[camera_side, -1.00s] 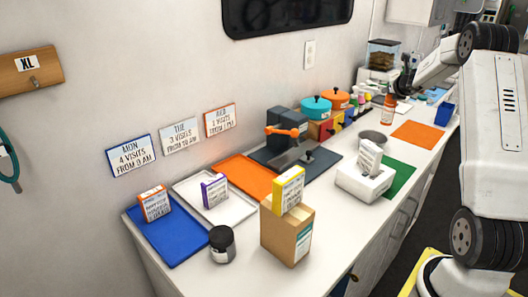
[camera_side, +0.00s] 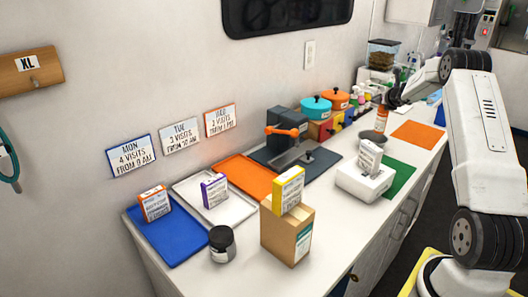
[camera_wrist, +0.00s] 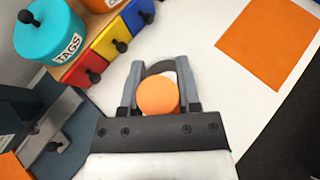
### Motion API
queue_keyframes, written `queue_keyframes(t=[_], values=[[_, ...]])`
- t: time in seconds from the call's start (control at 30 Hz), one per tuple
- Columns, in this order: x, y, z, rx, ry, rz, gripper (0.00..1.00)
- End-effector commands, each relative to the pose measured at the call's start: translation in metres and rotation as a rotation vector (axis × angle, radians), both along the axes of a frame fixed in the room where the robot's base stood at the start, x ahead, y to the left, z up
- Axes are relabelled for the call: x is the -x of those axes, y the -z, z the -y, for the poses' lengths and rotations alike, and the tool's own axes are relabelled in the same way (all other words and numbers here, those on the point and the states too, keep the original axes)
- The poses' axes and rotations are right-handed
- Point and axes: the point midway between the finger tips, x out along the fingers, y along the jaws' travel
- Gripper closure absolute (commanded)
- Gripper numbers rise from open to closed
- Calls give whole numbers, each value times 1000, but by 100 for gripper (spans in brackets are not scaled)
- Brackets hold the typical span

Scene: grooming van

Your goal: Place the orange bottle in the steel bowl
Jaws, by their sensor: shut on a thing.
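The orange bottle (camera_side: 381,120) is upright in my gripper (camera_side: 385,104) in the side view, with its lower end at the far rim of the steel bowl (camera_side: 371,142). Whether its base is inside the bowl or just above it, I cannot tell. In the wrist view its round orange cap (camera_wrist: 157,96) shows between the two fingers of my gripper (camera_wrist: 159,82), which are shut on the bottle. A dark grey curved edge, probably the bowl's rim (camera_wrist: 160,66), shows just beyond the cap. The bottle's body is mostly hidden there.
An orange mat (camera_side: 419,134) lies right of the bowl, and a green mat (camera_side: 400,178) in front. A white tissue box (camera_side: 364,183) stands nearby. Colored drawers (camera_side: 330,128) with a teal pot (camera_side: 316,106) and an orange pot (camera_side: 336,97) stand left of the bowl.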

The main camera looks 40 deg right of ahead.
Motion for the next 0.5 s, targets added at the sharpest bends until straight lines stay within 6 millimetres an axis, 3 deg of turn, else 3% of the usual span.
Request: queue_keyframes(t=[0.5], values=[[0, 29, 0, -1, 0, 1, 100]])
